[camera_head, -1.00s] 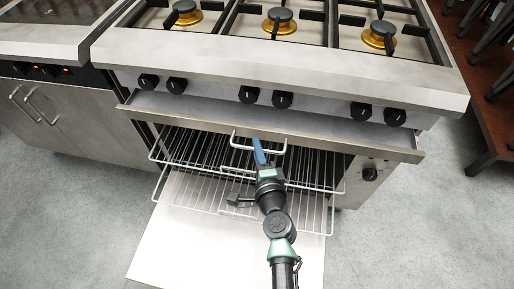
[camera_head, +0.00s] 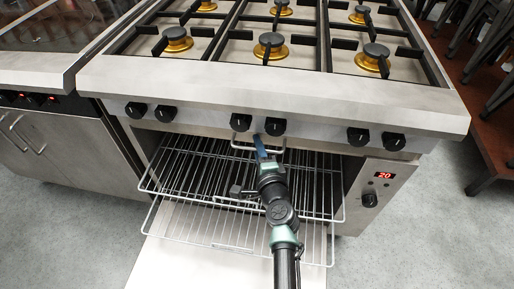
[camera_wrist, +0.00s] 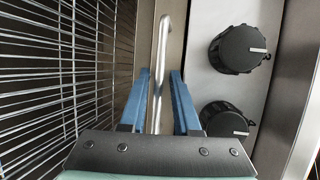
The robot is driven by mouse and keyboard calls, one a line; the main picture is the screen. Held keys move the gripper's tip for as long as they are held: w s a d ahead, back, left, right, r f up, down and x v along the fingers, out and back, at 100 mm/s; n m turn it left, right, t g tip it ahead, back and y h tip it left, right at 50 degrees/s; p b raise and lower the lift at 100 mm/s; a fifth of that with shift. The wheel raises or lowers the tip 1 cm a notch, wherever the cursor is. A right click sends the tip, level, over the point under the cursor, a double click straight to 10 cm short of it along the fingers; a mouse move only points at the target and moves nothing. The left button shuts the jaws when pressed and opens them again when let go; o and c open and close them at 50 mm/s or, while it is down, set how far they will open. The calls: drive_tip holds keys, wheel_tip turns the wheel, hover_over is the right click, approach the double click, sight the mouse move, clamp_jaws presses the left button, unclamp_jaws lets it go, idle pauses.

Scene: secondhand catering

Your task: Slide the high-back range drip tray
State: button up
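The drip tray (camera_head: 320,146) is a wide metal tray under the range's knob panel. In the head view its front lies close under the panel, with only a thin strip showing. Its light bar handle (camera_head: 241,123) sticks out at the front; in the wrist view the handle (camera_wrist: 162,45) runs between my gripper's fingers. My gripper (camera_head: 260,146) has blue fingers and is at the handle. In the wrist view my gripper (camera_wrist: 163,95) has its fingers apart, on either side of the bar, with a gap on the right.
Black knobs (camera_head: 272,126) sit just above the handle. Wire oven racks (camera_head: 215,172) stick out below, over the lowered oven door (camera_head: 185,268). An oven control panel (camera_head: 385,180) reading 20 is at right. A neighbouring counter unit (camera_head: 60,135) stands at left.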

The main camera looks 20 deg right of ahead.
drive_tip(key=shift+o, duration=0.5)
drive_tip(key=p+v, duration=0.2)
drive_tip(key=v, duration=1.1)
drive_tip(key=shift+a+r, duration=0.1)
